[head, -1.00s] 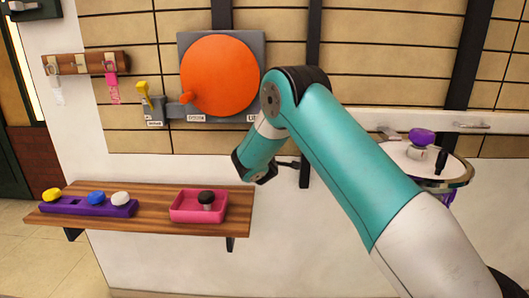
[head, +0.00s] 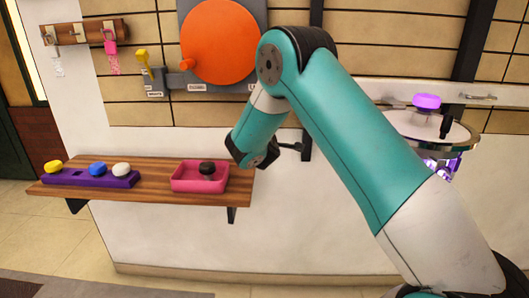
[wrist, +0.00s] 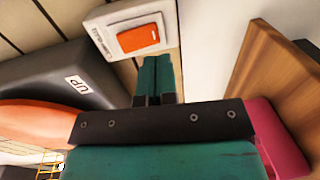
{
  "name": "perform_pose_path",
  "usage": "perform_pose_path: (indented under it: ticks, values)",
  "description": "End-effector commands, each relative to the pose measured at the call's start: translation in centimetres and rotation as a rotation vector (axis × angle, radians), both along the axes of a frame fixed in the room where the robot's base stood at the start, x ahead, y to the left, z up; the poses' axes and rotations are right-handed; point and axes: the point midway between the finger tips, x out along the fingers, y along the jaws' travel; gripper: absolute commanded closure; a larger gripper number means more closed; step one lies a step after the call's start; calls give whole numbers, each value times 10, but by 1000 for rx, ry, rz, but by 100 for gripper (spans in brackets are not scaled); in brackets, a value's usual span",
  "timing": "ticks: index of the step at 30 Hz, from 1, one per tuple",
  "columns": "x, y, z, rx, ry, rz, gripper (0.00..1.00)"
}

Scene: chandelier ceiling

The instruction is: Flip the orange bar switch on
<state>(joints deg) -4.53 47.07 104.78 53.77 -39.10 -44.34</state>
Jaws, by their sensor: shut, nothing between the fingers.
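The orange bar switch (wrist: 138,37) is a rocker on a white plate (wrist: 161,24) on the wall, at the top of the wrist view. A small printed label sits beside the rocker, too blurred to read. My gripper (wrist: 158,60) is shut and empty. Its teal fingertips point toward the switch and show just below the plate's lower edge; I cannot tell whether they touch it. In the head view the switch is not seen, and my arm covers part of that wall.
A large orange disc (head: 220,42) on a grey panel is left of my arm. Below, a wooden shelf (head: 150,188) holds a pink tray (head: 183,184) and a purple block (head: 70,178) with knobs. A round table (head: 430,128) with a purple knob (head: 427,101) stands right.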

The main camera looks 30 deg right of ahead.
Motion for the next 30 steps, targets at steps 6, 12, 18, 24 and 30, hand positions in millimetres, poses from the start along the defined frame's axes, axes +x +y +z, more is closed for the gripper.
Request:
perform_pose_path:
  ticks: [6,12,18,24,30]
  values:
    - [-39,33,-11,-2,3,9,100]
    - [-61,48,-13,0,1,8,100]
    - [-68,50,-12,0,-1,5,100]
    - [-68,50,-12,0,-1,3,100]
    - [-68,50,-12,0,-1,3,100]
